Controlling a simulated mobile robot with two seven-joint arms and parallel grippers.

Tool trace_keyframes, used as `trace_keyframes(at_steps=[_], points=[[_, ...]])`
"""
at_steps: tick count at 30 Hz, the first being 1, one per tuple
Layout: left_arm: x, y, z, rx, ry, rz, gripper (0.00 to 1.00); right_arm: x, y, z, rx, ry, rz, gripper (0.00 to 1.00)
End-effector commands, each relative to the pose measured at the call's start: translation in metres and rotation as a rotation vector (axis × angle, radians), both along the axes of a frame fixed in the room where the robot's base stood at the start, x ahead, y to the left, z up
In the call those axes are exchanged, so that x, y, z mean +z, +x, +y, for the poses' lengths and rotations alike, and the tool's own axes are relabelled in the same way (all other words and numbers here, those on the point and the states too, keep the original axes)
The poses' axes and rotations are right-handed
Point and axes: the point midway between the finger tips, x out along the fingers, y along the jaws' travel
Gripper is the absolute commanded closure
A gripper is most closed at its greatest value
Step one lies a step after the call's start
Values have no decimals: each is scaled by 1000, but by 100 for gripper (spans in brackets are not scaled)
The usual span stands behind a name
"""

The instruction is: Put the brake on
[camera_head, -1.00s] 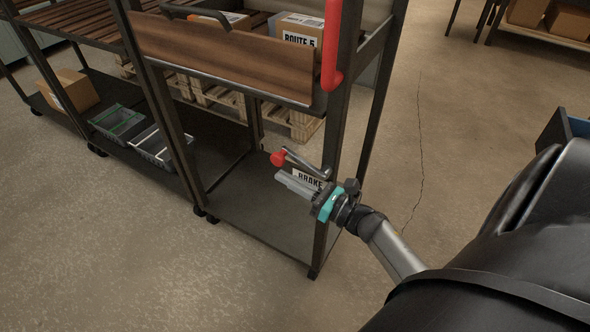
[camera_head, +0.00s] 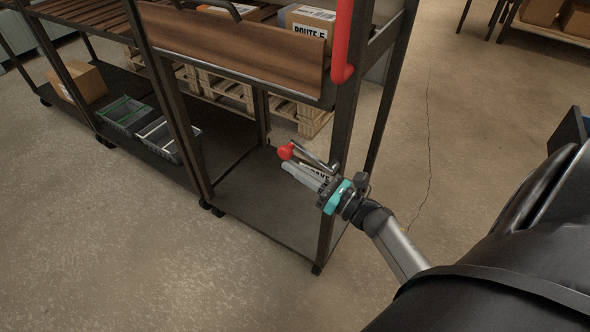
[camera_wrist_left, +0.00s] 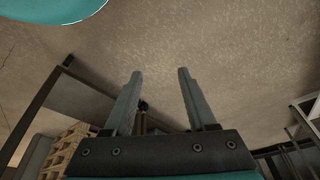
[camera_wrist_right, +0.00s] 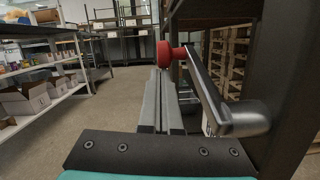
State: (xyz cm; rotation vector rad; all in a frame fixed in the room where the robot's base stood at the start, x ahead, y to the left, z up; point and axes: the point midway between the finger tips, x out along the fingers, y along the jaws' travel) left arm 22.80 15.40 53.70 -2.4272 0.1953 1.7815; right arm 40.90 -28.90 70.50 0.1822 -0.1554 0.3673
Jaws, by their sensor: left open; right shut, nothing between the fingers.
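The brake lever is a metal bar (camera_head: 318,160) with a red knob (camera_head: 286,152), on the near right post of the cart (camera_head: 335,205). A white BRAKE label (camera_head: 318,173) beside it is partly covered by my gripper. My right gripper (camera_head: 287,166) is shut and empty, with its fingertips just below the red knob. In the right wrist view the lever (camera_wrist_right: 212,92) runs along the right of the fingers, and its knob (camera_wrist_right: 164,54) is beyond the fingertips; I cannot tell whether they touch. My left gripper (camera_wrist_left: 160,72) is open and empty in the left wrist view.
A red handle (camera_head: 343,45) hangs on the cart's post above the lever. The cart's upper shelf holds a ROUTE 5 box (camera_head: 308,20). Floor in front is clear.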

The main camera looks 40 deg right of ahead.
Motion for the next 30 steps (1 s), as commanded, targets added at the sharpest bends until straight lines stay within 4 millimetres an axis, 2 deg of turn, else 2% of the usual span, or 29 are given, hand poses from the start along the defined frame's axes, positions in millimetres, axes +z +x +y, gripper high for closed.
trace_keyframes(at_steps=[11,24,29,30], points=[[12,4,-1,0,-3,-21,43,4,0,0,1,25,-59,100],[63,8,0,3,-11,-99,43,19,-5,-2,2,22,-64,100],[83,5,0,3,-15,-126,43,27,-8,-4,-2,79,-190,100],[81,8,-3,-3,-23,-143,43,30,-10,-4,1,72,-184,100]])
